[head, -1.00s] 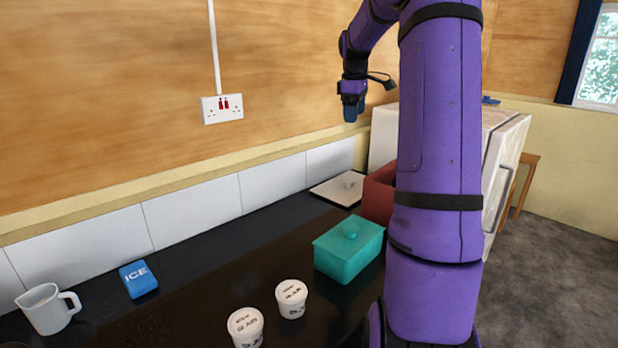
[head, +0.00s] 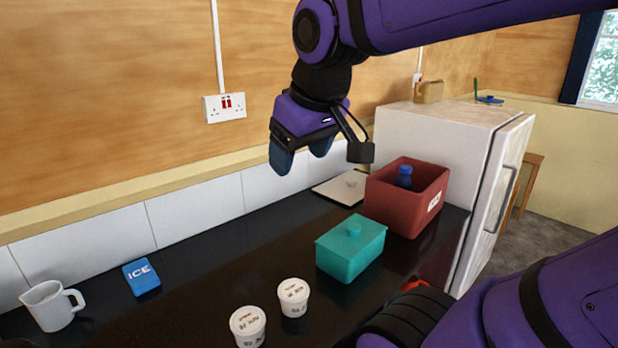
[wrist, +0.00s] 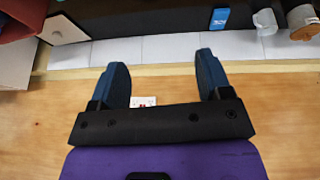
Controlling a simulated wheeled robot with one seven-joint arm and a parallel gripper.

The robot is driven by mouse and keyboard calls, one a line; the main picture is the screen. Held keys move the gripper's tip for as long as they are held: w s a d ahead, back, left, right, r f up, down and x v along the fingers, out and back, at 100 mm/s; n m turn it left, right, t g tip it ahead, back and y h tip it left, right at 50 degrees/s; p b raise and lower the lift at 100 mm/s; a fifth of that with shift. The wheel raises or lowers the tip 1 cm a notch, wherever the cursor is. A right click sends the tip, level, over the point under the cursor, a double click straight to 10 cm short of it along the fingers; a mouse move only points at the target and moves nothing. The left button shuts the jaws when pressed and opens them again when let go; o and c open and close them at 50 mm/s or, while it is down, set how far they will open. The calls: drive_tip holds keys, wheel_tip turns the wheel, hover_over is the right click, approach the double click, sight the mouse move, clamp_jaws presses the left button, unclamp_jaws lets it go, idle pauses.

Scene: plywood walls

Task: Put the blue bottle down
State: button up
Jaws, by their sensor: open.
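My gripper (head: 302,160) is open and empty, high in front of the wall and to the left of the bin, apart from the bottle. In the wrist view, my gripper's two blue fingers (wrist: 161,80) are spread with nothing between them.
A teal lidded box (head: 350,254) stands in front of the bin. Two white tubs (head: 293,297), a blue ice pack (head: 141,277) and a white jug (head: 51,306) are on the dark counter (head: 215,285). A white board (head: 343,188) lies near the wall. A white fridge (head: 440,135) stands behind the bin.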

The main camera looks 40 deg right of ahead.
drive_tip(key=shift+m+y, duration=0.3)
drive_tip(key=shift+y, duration=0.1)
drive_tip(key=s, duration=0.1)
drive_tip(key=s+a+f, duration=0.2)
drive_tip(key=s, duration=0.1)
drive_tip(key=shift+f, duration=0.25)
idle(0.5)
